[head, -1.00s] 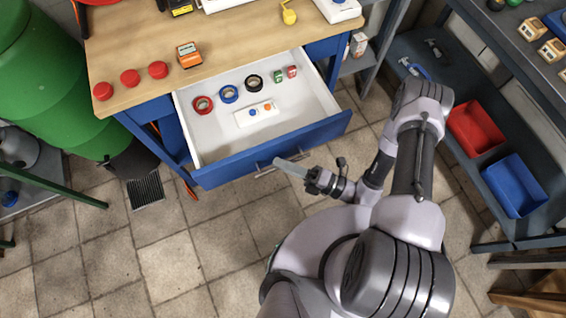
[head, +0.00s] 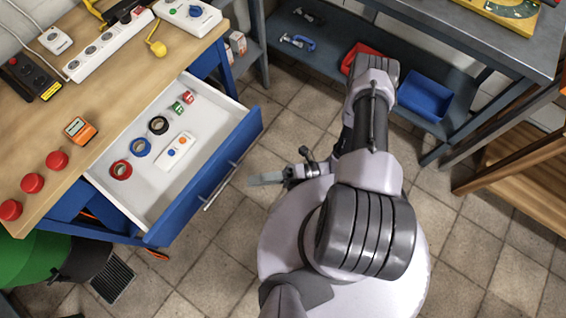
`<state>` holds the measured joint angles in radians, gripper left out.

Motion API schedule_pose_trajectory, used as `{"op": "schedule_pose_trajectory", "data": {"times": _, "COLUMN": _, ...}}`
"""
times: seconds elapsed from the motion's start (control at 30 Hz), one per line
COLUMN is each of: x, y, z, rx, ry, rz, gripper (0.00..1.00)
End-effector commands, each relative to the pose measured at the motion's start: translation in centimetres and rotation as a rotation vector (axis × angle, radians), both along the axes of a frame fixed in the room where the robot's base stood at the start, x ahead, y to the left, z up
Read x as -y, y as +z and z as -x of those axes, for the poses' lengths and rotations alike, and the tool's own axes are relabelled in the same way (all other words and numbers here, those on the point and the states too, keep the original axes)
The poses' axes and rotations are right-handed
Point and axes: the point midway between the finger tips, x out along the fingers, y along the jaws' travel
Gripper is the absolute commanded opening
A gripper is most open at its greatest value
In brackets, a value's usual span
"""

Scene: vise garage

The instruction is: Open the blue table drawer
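The blue table drawer (head: 208,178) stands pulled out from the wooden-topped table (head: 130,75) on the left. Its white inside shows rolls of tape in red, blue and black, small green and red items, and a white strip (head: 175,150) with coloured buttons. A metal bar handle (head: 220,187) runs along the blue front. My gripper (head: 262,178) is to the right of the drawer front, with a visible gap between it and the handle. The fingers show as a pale, edge-on shape, so I cannot see whether they are apart.
Red knobs (head: 32,183), an orange device (head: 80,130) and a power strip (head: 110,45) lie on the tabletop. A grey shelf with a blue bin (head: 424,97) and a red bin (head: 362,56) stands at the back right.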

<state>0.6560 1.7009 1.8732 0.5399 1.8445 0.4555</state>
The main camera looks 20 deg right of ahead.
Motion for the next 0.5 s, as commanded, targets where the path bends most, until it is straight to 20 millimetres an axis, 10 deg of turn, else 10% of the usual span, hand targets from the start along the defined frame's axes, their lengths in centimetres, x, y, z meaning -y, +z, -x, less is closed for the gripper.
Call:
{"op": "schedule_pose_trajectory", "data": {"times": 0.2, "x": 5.8, "y": -0.8, "z": 1.2, "rx": 0.003, "ry": -0.005, "rz": 0.002, "gripper": 0.33}}
{"op": "schedule_pose_trajectory", "data": {"times": 0.5, "x": 7.8, "y": -1.1, "z": 1.8, "rx": 0.0, "ry": 0.002, "rz": 0.0, "gripper": 0.33}}
